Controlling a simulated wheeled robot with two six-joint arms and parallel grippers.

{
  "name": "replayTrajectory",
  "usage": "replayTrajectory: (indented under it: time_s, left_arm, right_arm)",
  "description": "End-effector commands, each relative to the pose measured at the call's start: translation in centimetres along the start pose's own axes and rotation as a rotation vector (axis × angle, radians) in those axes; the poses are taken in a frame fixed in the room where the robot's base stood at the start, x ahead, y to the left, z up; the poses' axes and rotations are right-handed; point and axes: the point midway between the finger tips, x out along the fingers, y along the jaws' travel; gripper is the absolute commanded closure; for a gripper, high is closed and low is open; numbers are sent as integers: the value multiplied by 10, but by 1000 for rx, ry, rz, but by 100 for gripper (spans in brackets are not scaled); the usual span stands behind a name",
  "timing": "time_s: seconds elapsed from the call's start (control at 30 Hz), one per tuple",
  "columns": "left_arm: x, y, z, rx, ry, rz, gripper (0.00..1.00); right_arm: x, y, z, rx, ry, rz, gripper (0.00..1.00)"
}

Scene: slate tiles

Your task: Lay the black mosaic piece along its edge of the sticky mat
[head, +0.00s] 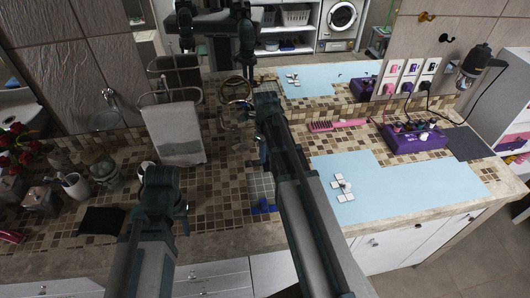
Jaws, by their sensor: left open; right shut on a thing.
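The light-blue sticky mat (410,187) lies on the right part of the tiled counter. Several small white pieces (342,186) sit in a loose cluster near its left side. My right gripper (267,100) reaches far over the counter, left of the mat and apart from it. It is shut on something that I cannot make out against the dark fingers. I cannot pick out the black mosaic piece with certainty. My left gripper (160,176) is open above the counter's left part, in front of a hanging towel, well away from the mat.
A purple device (413,138) with cables stands behind the mat. A pink comb (338,124) lies behind it, and a dark grey square (467,143) lies at the right. A black cloth-like thing (102,220) and a cup (76,186) are at the left. A mirror backs the counter.

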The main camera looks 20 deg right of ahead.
Motion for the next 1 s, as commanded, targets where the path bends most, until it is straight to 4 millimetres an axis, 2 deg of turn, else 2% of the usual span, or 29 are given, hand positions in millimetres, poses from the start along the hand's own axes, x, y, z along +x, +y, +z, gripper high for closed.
replayTrajectory:
  time_s: [0.47, 1.0]
  left_arm:
    - [5, 0, 0, 0, 0, 0, 50]
    - [48, 5, -3, -1, 0, 0, 50]
  right_arm:
    - [5, 0, 0, -2, 0, 2, 100]
    - [48, 0, 0, -3, 0, 2, 100]
